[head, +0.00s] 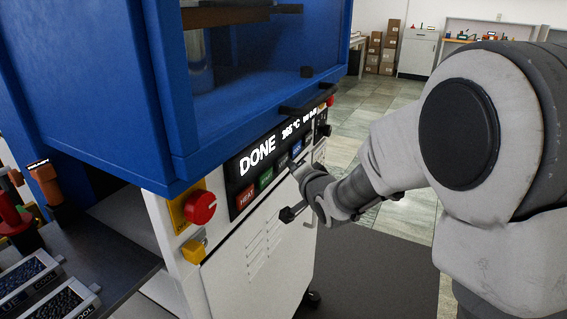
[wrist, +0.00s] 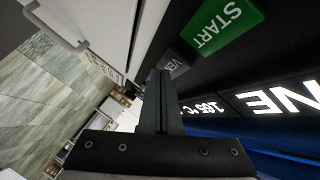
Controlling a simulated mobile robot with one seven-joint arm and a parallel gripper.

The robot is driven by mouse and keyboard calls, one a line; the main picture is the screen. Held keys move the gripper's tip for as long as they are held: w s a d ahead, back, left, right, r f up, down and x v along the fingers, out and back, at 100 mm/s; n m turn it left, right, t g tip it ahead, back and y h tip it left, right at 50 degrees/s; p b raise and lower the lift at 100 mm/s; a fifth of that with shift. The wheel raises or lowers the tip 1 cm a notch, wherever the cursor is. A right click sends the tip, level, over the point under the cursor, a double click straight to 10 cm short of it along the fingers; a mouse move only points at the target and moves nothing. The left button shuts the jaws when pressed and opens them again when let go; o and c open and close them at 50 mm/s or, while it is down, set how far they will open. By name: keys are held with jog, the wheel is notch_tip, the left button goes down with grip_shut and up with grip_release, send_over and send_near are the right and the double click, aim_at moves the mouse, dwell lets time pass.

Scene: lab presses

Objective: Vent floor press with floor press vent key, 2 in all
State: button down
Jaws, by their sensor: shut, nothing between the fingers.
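The floor press (head: 130,90) has a blue frame over a white cabinet. Its black panel display (head: 258,155) reads DONE and a temperature near 165 °C. The grey vent key (head: 283,160) sits right of the green START key (head: 265,178). In the wrist view, the vent key (wrist: 172,64) is partly covered by my fingers. My gripper (head: 293,168) is shut and empty at the panel front. In the wrist view, the shut fingertips (wrist: 160,73) are right by the vent key's edge. I cannot tell whether they touch it.
A red HEAT key (head: 246,196) and a blue key (head: 297,147) flank START and vent. A red emergency knob (head: 199,208) sticks out at the panel's lower left. A dark bench (head: 100,262) with trays stands at left. Open tiled floor (head: 375,120) lies behind my arm.

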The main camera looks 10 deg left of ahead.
jog(key=shift+w+a, duration=0.1)
jog(key=shift+a, duration=0.25)
dwell(0.5)
jog(key=shift+d, duration=0.15)
jog(key=shift+s+d, duration=0.3)
jog(key=shift+d, duration=0.3)
jog(key=shift+s+d, duration=0.3)
jog(key=shift+d, duration=0.5)
jog(key=shift+s+d, duration=0.25)
jog(key=shift+d, duration=0.55)
jog(key=shift+s+d, duration=0.3)
jog(key=shift+d, duration=0.5)
